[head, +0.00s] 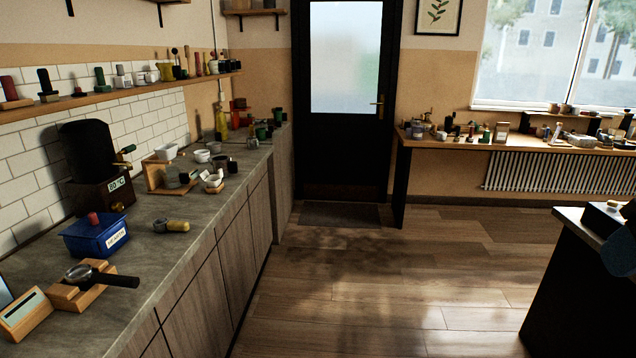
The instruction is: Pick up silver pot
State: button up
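I cannot make out a silver pot for certain. A small grey metallic-looking vessel (221,161) stands on the left counter, past the black machine. It is small in the picture, and I cannot tell whether it is the pot. My gripper is not in view.
The long grey counter (150,238) on the left holds a black machine (88,152), a blue box (95,236) and a dark-handled portafilter (100,277) on a wooden stand. Cluttered shelves hang above it. A dark-sided counter (565,290) stands at right. The wooden floor (385,285) between is clear.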

aim_at(229, 167)
jog(key=i, duration=0.85)
jog(key=i+u, duration=0.15)
jog(key=i, duration=0.75)
jog(key=i+u, duration=0.4)
jog(key=i+l+u, duration=0.1)
jog(key=i+u, duration=0.35)
jog(key=i, duration=0.15)
jog(key=i+l+u, duration=0.8)
jog(key=i+j, duration=0.05)
jog(key=i, duration=0.05)
